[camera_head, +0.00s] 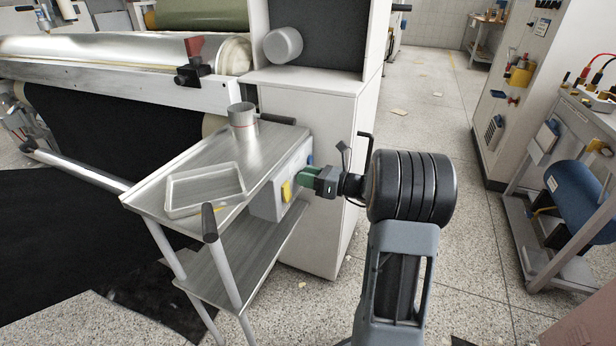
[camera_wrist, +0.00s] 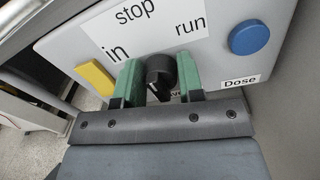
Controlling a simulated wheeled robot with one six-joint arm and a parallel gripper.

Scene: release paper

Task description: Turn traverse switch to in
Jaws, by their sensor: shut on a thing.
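The traverse switch is a black knob (camera_wrist: 160,76) on a light grey control box (camera_wrist: 70,42), below a white plate lettered "in", "stop" and "run". A label under the knob is mostly hidden. My gripper (camera_wrist: 161,64) has its green fingers on either side of the knob and is shut on it. A small white mark shows on the knob's face; I cannot tell for sure which word it points to. In the head view my gripper (camera_head: 309,177) reaches the box (camera_head: 266,205) on the side of the metal cart, and hides the knob.
A yellow part (camera_wrist: 95,77) is left of the knob and a blue button (camera_wrist: 250,37) right of it, above a "Dose" label (camera_wrist: 240,81). The cart top (camera_head: 203,152) carries a metal cup (camera_head: 242,123) and a clear tray (camera_head: 205,188). A white cabinet (camera_head: 338,235) stands close behind.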

